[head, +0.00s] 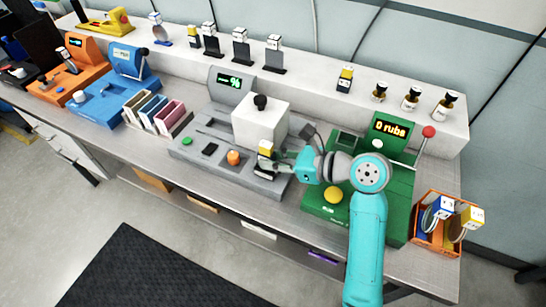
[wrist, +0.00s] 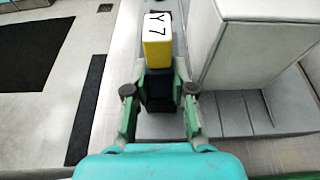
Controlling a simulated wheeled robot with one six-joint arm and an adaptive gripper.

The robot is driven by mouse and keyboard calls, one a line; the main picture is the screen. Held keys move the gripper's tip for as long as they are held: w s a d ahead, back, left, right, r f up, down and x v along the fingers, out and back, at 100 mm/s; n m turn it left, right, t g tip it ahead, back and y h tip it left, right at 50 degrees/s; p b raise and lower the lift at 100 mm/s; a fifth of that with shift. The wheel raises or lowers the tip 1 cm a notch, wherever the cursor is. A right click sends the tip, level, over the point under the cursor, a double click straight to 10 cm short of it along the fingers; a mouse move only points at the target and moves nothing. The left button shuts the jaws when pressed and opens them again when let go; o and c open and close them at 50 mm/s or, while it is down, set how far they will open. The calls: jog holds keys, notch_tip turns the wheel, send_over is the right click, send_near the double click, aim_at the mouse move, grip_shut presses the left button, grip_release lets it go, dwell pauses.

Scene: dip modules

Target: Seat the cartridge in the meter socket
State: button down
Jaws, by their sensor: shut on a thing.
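The cartridge (head: 265,149) has a white top, a yellow band and a dark lower part. My gripper (head: 272,167) is shut on its dark lower part and holds it upright at the front right of the grey meter (head: 205,153). In the wrist view the cartridge's yellow and white end (wrist: 158,45), marked "Y 7", stands out past my gripper (wrist: 160,92). The meter has a "%" display and a white block with a black knob. I cannot make out the socket, nor whether the cartridge touches the meter.
The white block (head: 260,122) stands close behind the cartridge. A green machine (head: 335,175) is to the right, with an orange bin (head: 432,240) beyond it. A coloured rack (head: 158,112) is to the left. Several other modules stand on the back ledge (head: 310,88).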

jog(key=shift+f, duration=0.65)
jog(key=c, duration=0.9)
grip_release()
jog(key=shift+f, duration=0.1)
jog(key=v, duration=1.2)
